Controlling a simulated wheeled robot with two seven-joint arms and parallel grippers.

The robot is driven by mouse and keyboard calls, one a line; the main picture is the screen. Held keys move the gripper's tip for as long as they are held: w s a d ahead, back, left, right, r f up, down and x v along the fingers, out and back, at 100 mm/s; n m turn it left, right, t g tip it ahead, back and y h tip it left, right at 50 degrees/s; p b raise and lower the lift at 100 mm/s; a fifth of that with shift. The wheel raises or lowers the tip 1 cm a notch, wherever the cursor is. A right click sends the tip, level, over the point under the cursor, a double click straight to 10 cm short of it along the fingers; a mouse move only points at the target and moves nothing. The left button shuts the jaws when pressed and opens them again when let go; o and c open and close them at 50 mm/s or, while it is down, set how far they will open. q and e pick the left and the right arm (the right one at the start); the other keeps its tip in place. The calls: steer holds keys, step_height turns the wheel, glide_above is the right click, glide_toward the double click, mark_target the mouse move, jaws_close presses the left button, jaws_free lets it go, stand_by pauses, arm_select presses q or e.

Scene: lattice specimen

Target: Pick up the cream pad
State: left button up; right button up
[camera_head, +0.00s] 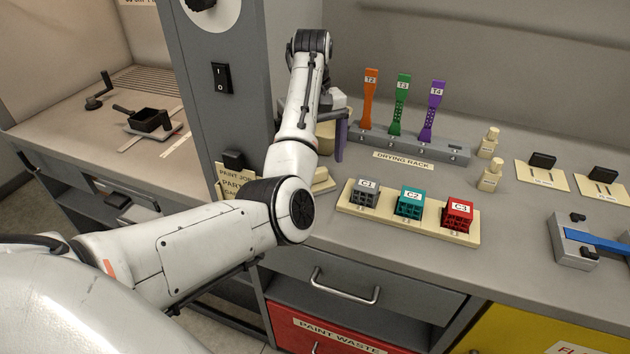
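My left arm comes in from the left and bends over the counter. My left gripper (334,112) is mostly hidden behind the forearm, so I cannot see whether its fingers are open or shut. A cream piece (325,138) shows just below the gripper area, partly hidden by the forearm, beside an upright purple-grey piece (341,136). Another low cream piece (323,181) lies on the counter by the elbow, also partly covered. I cannot tell which one is the cream pad, or whether the gripper touches either. My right gripper is not in view.
A grey drying rack (450,149) holds orange, green and purple upright specimens. A cream tray (385,222) in front carries grey, teal and red lattice cubes. Two small cream bottles (489,177) stand to the right. A grey column (225,120) stands close left of the arm.

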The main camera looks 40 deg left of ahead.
mark_target(315, 182)
arm_select(q)
steer(key=shift+s+d+f, duration=0.1)
steer(key=shift+d+f, duration=0.1)
steer(key=shift+f, duration=1.05)
steer(key=shift+d+f, duration=0.15)
steer(key=shift+f, duration=1.1)
steer(key=c, duration=1.2)
steer(key=shift+r, duration=0.1)
steer(key=shift+c, duration=0.2)
